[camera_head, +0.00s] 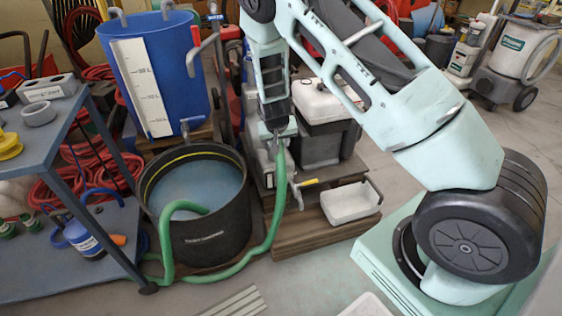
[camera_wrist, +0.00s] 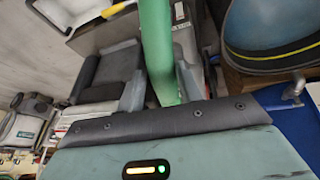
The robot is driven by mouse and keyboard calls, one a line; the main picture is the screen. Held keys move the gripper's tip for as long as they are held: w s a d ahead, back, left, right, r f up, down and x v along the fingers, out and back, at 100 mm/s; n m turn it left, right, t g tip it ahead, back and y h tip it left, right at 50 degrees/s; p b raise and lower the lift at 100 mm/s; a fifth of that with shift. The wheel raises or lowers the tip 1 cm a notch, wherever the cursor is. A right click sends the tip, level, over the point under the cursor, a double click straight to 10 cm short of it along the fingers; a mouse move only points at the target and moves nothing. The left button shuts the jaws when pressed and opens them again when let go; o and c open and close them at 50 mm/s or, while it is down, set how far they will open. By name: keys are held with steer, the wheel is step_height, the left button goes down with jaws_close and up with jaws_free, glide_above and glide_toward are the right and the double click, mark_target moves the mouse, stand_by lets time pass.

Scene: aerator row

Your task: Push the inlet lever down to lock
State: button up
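A green hose (camera_head: 281,190) rises from the floor to the front of a grey-and-white machine (camera_head: 322,128) on a wooden pallet. My gripper (camera_head: 277,132) points down at the hose's upper end. In the wrist view the hose (camera_wrist: 158,50) runs up the middle, just beyond my gripper's dark front edge. The inlet lever cannot be clearly singled out; the hose's upper connection is partly hidden by my gripper. A yellow handle (camera_head: 308,182) on a small outlet sits lower on the machine, apart from my gripper.
A black tub (camera_head: 213,228) of water stands left of the pallet, with the hose's other end in it. A blue tank (camera_head: 172,75) stands behind it. A white tray (camera_head: 350,202) sits at the pallet's right. A blue-grey cart (camera_head: 75,135) stands at left.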

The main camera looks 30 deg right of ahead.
mark_target(281, 157)
steer(key=b+x, duration=0.2)
steer(key=x, duration=0.9)
steer(key=shift+w+d+f, duration=0.1)
steer(key=shift+w+f, duration=0.1)
steer(key=shift+f, duration=0.1)
jaws_close()
